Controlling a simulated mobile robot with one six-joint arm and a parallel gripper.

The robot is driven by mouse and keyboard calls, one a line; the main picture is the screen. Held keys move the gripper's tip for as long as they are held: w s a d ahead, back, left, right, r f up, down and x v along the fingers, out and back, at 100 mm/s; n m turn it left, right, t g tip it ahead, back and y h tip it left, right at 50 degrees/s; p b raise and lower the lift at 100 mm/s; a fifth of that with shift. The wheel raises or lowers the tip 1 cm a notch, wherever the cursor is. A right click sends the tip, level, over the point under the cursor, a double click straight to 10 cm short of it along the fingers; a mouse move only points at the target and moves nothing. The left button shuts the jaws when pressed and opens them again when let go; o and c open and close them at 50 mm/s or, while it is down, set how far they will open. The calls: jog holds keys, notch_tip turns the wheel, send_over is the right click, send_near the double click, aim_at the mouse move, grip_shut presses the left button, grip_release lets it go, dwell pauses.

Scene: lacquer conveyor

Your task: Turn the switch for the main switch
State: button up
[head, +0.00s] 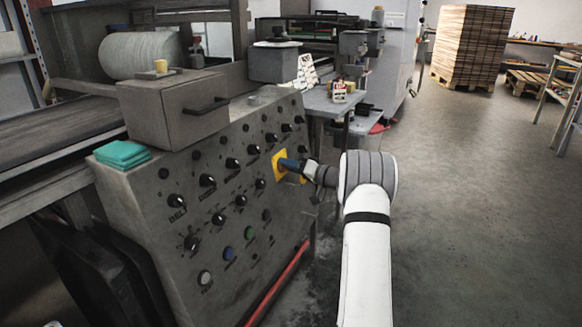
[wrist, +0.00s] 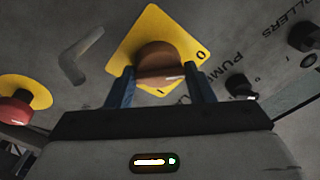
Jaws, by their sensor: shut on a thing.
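The main switch is a reddish-brown knob (wrist: 158,62) on a yellow plate (wrist: 135,38) marked 0 and I, seen in the wrist view. My gripper (wrist: 160,80) has its two blue fingers on either side of the knob and is shut on it. The plate looks turned at an angle in the wrist view. In the head view the yellow plate (head: 279,166) is on the right part of the grey control panel (head: 150,195), and my gripper (head: 290,165) reaches it from the right. The knob itself is hidden there behind my fingers.
Several black knobs (head: 207,181) and coloured buttons (head: 228,253) cover the panel. A red button on a yellow disc (wrist: 14,108) is left of my gripper in the wrist view. A teal cloth (head: 122,154) lies on the panel top.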

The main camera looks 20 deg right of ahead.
jog(key=shift+d+f+m, duration=0.1)
jog(key=shift+m, duration=0.2)
jog(key=m+h, duration=0.1)
jog(key=m, duration=0.6)
jog(key=m+h+p, duration=0.1)
jog(key=m, duration=0.2)
jog(key=shift+s+h, duration=0.1)
jog(key=shift+h, duration=0.2)
jog(key=m+p, duration=0.1)
jog(key=m, duration=0.1)
jog(key=m+p, duration=0.2)
jog(key=m, duration=0.1)
jog(key=shift+m+g+h, duration=0.3)
jog(key=shift+s+a+f+m+p, duration=0.1)
jog(key=shift+m+p, duration=0.45)
jog(key=shift+m, duration=0.05)
jog(key=shift+a+f+m+p, duration=0.1)
jog(key=shift+m+p, duration=0.4)
jog(key=shift+m, duration=0.1)
jog(key=shift+f+m+g+p, duration=0.1)
jog(key=shift+m+g+p, duration=0.2)
jog(key=shift+m+g, duration=0.1)
jog(key=o, duration=0.8)
jog(key=shift+o, duration=0.6)
jog(key=shift+r, duration=0.25)
